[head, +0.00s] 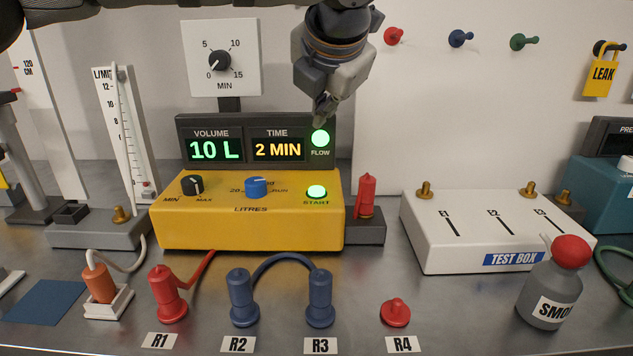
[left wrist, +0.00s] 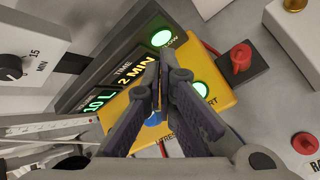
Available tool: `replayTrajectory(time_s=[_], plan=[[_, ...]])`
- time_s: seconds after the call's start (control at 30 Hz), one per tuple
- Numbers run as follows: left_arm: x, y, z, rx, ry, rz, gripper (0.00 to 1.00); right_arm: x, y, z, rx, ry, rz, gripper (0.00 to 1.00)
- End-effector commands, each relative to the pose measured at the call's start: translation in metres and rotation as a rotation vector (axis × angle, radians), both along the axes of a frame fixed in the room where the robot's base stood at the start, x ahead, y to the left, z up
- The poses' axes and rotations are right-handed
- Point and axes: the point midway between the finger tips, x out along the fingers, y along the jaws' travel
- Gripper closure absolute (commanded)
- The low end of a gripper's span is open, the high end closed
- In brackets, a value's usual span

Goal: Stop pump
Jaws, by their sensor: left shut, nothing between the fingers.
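The yellow pump box (head: 200,233) stands on the bench in the middle of the head view. Its green START button (head: 317,192) is lit, and the green FLOW lamp (head: 320,138) above it is lit too. The display panel (head: 230,125) reads VOLUME 10 L and TIME 2 MIN. My left gripper (head: 319,112) is shut and empty, pointing down just above the FLOW lamp in the picture. In the left wrist view its fingers (left wrist: 165,75) lie together over the yellow box, with the START button (left wrist: 202,93) to their right. The right gripper is not in view.
A red fitting (head: 366,196) stands on a grey block right of the pump. The white test box (head: 430,240) and a grey smoke bottle (head: 550,290) are farther right. Red and blue plugs stand along the front. A flow meter (head: 122,130) stands left.

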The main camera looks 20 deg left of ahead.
Motion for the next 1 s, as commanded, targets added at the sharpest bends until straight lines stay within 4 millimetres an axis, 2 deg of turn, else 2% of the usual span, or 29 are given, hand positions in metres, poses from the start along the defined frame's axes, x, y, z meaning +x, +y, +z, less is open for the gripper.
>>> replayTrajectory(time_s=[0.23,0.7,1.0], plan=[[0.0,0.0,-0.007,0.002,0.003,0.0,1.0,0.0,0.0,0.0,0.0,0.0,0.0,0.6],[0.001,0.001,-0.072,0.004,0.002,0.0,1.0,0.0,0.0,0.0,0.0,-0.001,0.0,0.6],[0.0,0.0,-0.089,0.002,0.001,0.0,1.0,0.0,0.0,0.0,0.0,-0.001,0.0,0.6]])
